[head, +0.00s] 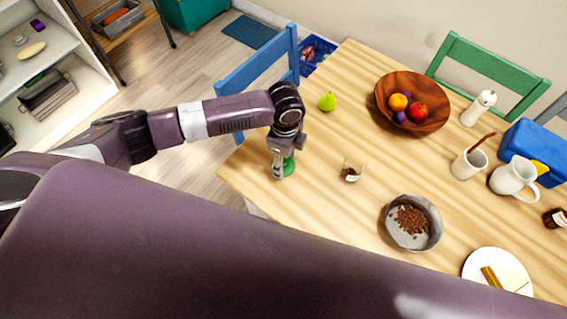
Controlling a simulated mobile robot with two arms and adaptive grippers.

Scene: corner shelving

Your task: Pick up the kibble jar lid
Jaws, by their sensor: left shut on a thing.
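My left gripper (283,172) points down over the left end of the wooden table. It is shut on a round green thing, which looks like the kibble jar lid (289,165); the gripper hides part of it. I cannot tell whether the lid touches the table. A small clear jar (353,170) with a little brown content and a pale label stands to the right of the gripper, apart from it. It may be the kibble jar. My right gripper is not in view.
A blue chair (258,72) stands behind the left arm.

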